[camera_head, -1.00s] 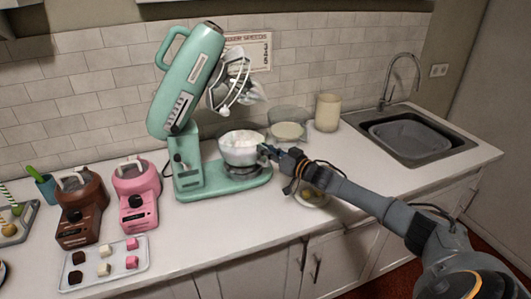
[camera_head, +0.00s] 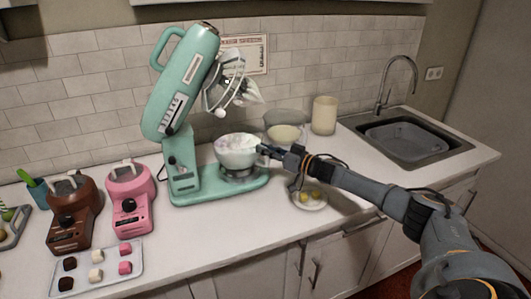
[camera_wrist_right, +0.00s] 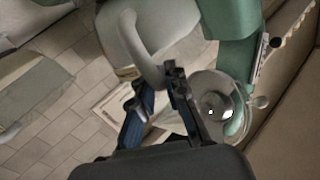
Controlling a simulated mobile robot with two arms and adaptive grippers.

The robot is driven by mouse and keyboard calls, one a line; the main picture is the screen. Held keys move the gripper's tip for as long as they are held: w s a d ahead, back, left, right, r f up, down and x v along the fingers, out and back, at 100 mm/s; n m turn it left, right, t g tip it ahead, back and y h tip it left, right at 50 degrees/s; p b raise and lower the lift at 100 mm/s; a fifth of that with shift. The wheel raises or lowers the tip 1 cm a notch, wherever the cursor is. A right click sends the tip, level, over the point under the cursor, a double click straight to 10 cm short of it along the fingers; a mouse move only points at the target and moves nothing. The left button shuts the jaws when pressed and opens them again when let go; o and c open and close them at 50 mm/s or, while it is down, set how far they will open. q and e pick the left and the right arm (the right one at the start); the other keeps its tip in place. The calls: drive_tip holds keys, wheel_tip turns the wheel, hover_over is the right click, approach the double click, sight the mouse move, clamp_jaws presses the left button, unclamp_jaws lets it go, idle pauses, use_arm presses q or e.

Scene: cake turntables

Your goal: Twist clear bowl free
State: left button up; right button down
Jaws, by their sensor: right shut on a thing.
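The clear bowl (camera_head: 236,158) with whitish contents sits upright at the base of the mint-green stand mixer (camera_head: 183,85), whose head is tilted up. My right gripper (camera_head: 264,151) reaches in from the right and is shut on the bowl's handle. In the right wrist view, the handle (camera_wrist_right: 148,50) runs down between the two fingers (camera_wrist_right: 157,95), with the bowl wall (camera_wrist_right: 172,22) behind it. The bowl's foot and its fit on the mixer base are too small to judge. My left gripper is not in view.
A glass bowl (camera_head: 284,116) and a cream canister (camera_head: 324,115) stand behind my right arm, near the sink (camera_head: 405,142). A small plate (camera_head: 318,204) holds yellow items below the arm. Pink (camera_head: 131,200) and brown (camera_head: 74,212) small machines and a sample tray (camera_head: 98,279) are left.

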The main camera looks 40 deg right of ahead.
drive_tip(key=shift+f, duration=0.1)
drive_tip(key=c, duration=1.3)
unclamp_jaws()
drive_tip(key=shift+w+f, duration=0.1)
drive_tip(key=shift+w, duration=0.05)
drive_tip(key=shift+s, duration=0.2)
drive_tip(key=shift+v, duration=5.9)
